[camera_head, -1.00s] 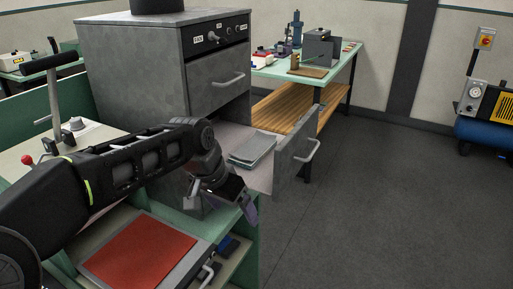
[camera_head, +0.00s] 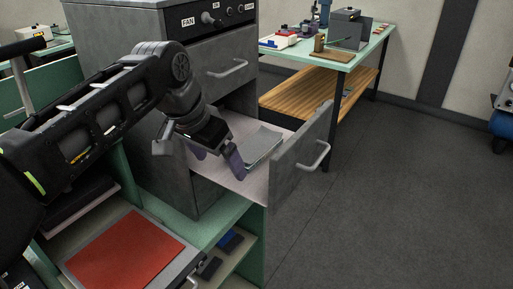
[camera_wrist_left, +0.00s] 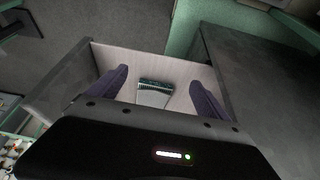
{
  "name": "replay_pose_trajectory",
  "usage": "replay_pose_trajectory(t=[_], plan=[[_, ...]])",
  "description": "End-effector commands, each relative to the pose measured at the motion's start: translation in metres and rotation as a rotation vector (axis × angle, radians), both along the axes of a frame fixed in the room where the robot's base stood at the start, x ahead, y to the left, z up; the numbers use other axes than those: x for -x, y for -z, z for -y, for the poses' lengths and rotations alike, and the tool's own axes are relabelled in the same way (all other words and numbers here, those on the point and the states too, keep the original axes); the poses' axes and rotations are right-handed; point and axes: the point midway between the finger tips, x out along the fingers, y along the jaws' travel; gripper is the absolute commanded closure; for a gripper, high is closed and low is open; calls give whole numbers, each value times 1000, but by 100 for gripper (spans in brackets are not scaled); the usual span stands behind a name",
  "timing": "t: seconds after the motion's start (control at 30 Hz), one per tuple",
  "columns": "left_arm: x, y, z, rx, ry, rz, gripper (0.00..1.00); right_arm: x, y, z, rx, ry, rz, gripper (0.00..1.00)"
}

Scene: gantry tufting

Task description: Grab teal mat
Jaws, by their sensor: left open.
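A flat grey-teal mat (camera_head: 262,146) lies in the open drawer (camera_head: 301,165) of the grey cabinet. I cannot tell whether it is one sheet or a small stack. In the left wrist view the mat (camera_wrist_left: 153,97) shows a dark teal band at its far edge and lies between the two purple fingers, below them. My left gripper (camera_head: 216,160) is open and empty, over the drawer and just left of the mat in the head view. My right gripper is not in view.
The drawer front stands pulled out, with side walls around the mat. The cabinet body (camera_head: 130,50) rises behind my arm. A red panel (camera_head: 125,250) sits on a pulled-out tray below left.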

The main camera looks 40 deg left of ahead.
Motion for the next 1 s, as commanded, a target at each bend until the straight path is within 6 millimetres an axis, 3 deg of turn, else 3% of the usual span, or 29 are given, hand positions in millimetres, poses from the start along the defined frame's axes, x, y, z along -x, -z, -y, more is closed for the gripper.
replay_pose_trajectory(t=[0.5, 1.0], plan=[[-75, -1, 1, 1, 1, -2, 11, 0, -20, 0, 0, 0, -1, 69], [-87, -1, 2, 1, 1, -2, 11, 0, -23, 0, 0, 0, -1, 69]])
